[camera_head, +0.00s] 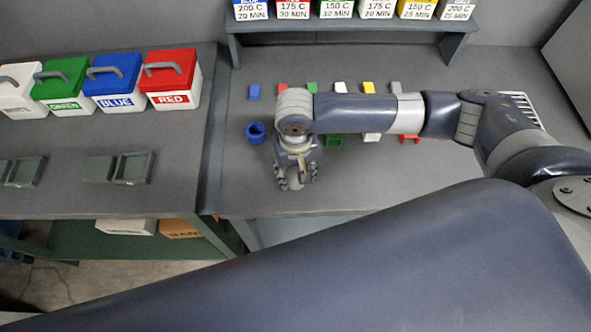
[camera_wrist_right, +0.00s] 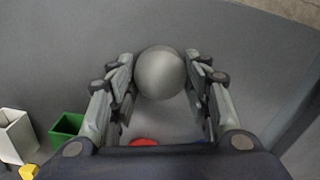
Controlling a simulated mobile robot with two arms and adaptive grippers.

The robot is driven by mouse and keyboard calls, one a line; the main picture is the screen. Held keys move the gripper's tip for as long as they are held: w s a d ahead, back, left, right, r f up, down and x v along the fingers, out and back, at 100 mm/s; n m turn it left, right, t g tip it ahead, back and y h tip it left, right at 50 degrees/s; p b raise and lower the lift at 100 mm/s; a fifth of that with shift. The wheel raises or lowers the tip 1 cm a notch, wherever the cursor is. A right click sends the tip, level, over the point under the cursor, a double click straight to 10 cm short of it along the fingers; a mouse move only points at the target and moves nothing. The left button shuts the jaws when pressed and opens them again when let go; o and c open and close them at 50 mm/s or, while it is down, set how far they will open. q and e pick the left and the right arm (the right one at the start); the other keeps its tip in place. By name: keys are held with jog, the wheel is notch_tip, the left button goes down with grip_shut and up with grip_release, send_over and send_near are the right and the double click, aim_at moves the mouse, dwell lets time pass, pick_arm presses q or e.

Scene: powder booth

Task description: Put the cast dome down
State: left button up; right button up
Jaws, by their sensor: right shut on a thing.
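The cast dome (camera_wrist_right: 160,73) is a smooth grey rounded piece between the fingertips of my right gripper (camera_wrist_right: 161,68) in the right wrist view. The fingers touch it from both sides. In the head view my right gripper (camera_head: 296,174) points down over the front part of the right-hand bench (camera_head: 450,190). The dome is hard to tell from the gripper there, and its gap to the bench top cannot be judged. My left gripper is not in view.
A blue cup (camera_head: 256,132) stands behind the gripper. Small coloured blocks line the back. Lidded boxes (camera_head: 173,80) stand on the left bench. The bench front is clear.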

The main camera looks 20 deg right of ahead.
aim_at(295, 173)
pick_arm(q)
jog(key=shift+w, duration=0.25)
pick_arm(e)
jog(key=shift+f, duration=0.1)
jog(key=o, duration=1.2)
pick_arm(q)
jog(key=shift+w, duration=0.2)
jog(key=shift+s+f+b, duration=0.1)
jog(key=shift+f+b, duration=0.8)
pick_arm(e)
notch_tip(295, 173, up, 12)
jog(key=shift+r, duration=0.15)
